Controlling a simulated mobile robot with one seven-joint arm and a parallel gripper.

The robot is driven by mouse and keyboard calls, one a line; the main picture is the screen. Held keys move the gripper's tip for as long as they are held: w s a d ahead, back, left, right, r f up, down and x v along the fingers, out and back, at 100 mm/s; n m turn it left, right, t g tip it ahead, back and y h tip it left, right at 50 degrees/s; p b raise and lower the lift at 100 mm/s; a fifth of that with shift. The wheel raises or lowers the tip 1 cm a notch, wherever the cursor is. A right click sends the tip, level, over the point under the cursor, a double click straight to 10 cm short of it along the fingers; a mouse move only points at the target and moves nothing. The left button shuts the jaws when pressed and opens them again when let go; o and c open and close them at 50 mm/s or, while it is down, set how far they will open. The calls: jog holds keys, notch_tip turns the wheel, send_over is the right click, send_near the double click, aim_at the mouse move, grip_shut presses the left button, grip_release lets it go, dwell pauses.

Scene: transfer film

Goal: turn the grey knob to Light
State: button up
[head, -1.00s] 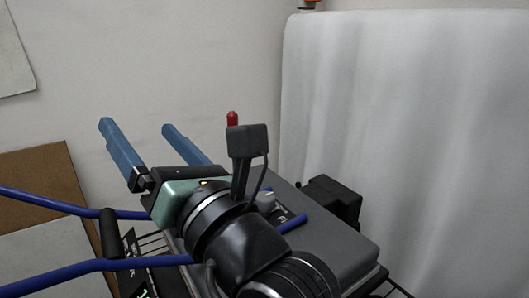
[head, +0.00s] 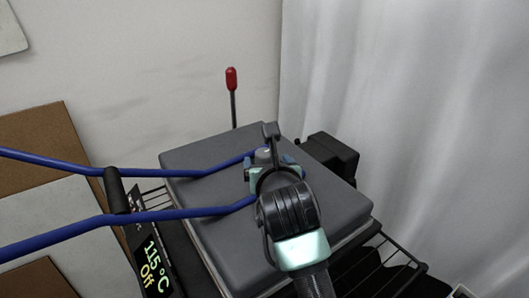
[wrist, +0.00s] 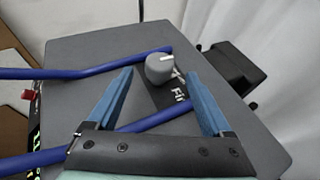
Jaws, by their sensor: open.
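The grey knob (wrist: 157,69) is a small round knob with a white mark, standing on the flat top of a dark grey box-like machine (wrist: 95,52). In the head view the knob (head: 263,154) shows just past my gripper. My gripper (wrist: 158,74) is open, its two blue fingers pointing down at the machine top with the knob between their tips in the picture. Whether the fingers touch the knob I cannot tell. White lettering beside the knob begins with "Fi"; the rest is cut off from view, and I cannot read a "Light" label.
Blue bars (head: 70,168) with a black grip reach over the machine top, close to my gripper. A display (head: 152,268) reads "115°C Off". A red-tipped lever (head: 232,80) stands behind, a black box (head: 327,157) sits at the right, and a pale curtain (head: 400,100) hangs beyond.

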aim_at(265, 157)
jog(key=shift+p+x, duration=0.55)
jog(key=shift+x, duration=2.6)
grip_shut()
